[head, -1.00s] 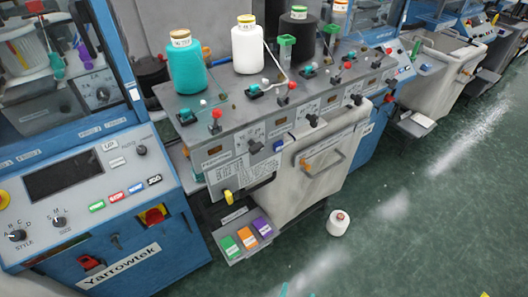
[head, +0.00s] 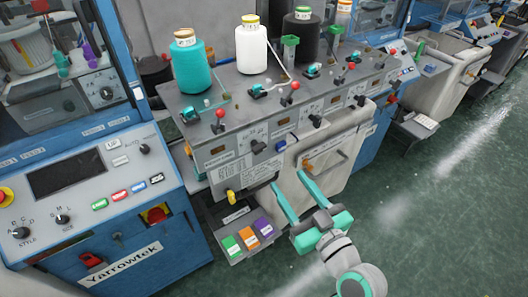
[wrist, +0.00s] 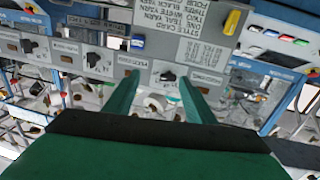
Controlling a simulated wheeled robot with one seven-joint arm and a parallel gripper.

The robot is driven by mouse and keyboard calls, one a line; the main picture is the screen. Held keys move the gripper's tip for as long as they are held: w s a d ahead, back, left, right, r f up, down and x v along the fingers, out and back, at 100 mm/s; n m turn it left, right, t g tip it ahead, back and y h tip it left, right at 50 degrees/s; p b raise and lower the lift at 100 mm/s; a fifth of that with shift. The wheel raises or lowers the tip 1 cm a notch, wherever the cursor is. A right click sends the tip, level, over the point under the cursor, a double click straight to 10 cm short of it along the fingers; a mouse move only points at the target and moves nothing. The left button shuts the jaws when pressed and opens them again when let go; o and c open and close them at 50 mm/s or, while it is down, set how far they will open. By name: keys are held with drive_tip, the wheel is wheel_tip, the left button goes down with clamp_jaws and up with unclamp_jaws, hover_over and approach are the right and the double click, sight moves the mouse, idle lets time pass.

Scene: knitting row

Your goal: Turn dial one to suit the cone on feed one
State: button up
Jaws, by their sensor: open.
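The teal cone (head: 192,66) stands at the left end of the grey machine's top, at the first feed. The leftmost black dial (head: 258,146) is on the front panel below it, apparently dial one. In the upside-down wrist view this dial (wrist: 166,77) shows between my fingertips in the picture. My gripper (head: 289,176) is open and empty, in front of the panel and below the dial in the head view. The fingers look apart from the dial. Small print around the dial is too small to read.
A white cone (head: 252,48), a black cone (head: 298,42) and another cone stand further right. More black dials (head: 315,120) follow along the panel. Green floor is open at right.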

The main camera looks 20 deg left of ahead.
sight(261, 150)
drive_tip(key=w+a+r+n, duration=0.1)
drive_tip(key=w+a, duration=0.1)
drive_tip(key=a, duration=0.1)
drive_tip(key=w+a+r+n+g+y, duration=0.1)
drive_tip(key=a, duration=0.2)
drive_tip(key=w+a+r, duration=0.1)
drive_tip(key=w+a, duration=0.1)
drive_tip(key=a, duration=0.1)
drive_tip(key=shift+w+a+r+n+g, duration=0.1)
drive_tip(key=shift+w+n+g, duration=0.25)
drive_tip(key=shift+n+g, duration=0.05)
drive_tip(key=c, duration=1)
drive_tip(key=shift+c, duration=0.2)
